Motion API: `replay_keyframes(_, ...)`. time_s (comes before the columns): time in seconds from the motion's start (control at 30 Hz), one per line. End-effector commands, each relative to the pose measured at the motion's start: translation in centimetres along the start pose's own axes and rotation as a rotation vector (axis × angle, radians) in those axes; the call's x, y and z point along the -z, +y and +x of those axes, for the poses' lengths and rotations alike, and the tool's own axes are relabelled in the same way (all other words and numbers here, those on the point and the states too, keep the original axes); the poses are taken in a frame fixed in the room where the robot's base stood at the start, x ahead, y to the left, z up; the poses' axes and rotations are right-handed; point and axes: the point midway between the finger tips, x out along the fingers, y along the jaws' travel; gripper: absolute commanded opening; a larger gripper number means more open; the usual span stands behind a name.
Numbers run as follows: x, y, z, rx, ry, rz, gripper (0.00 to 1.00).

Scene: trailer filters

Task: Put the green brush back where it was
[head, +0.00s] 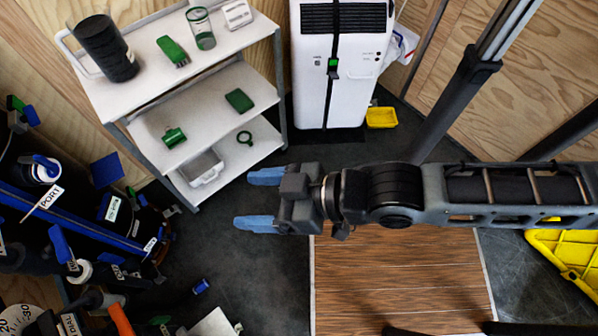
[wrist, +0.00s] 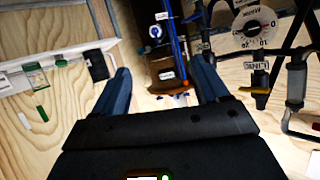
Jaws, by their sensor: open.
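A small green shape (wrist: 61,62) beside the black cylinder in the wrist view looks like the same object. My gripper (head: 260,200) has blue fingers spread apart with nothing between them. It is over the dark floor, right of and apart from the cart. In the wrist view the open fingers (wrist: 162,85) point toward the equipment.
The black cylinder (head: 104,48), glass (head: 201,28) and a white box (head: 237,14) share the top shelf. Green items (head: 239,100) lie on the middle shelf. A white appliance (head: 340,65) stands behind. Dark equipment with blue handles (head: 75,215) crowds the left. Floor between is mostly clear.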

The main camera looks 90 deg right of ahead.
Motion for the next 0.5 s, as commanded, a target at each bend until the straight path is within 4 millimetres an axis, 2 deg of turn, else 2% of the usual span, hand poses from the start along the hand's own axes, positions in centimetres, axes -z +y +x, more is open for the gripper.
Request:
replay_keyframes(0.03,0.5,-0.1,-2.2,0.026,0.012,-0.029,0.74)
replay_keyframes(0.2,3.2,0.0,-6.9,0.086,0.077,-0.103,0.74)
replay_keyframes(0.33,4.5,0.0,-8.6,0.112,0.106,-0.133,0.74)
replay_keyframes(0.5,4.9,0.0,-9.1,0.12,0.117,-0.141,0.74)
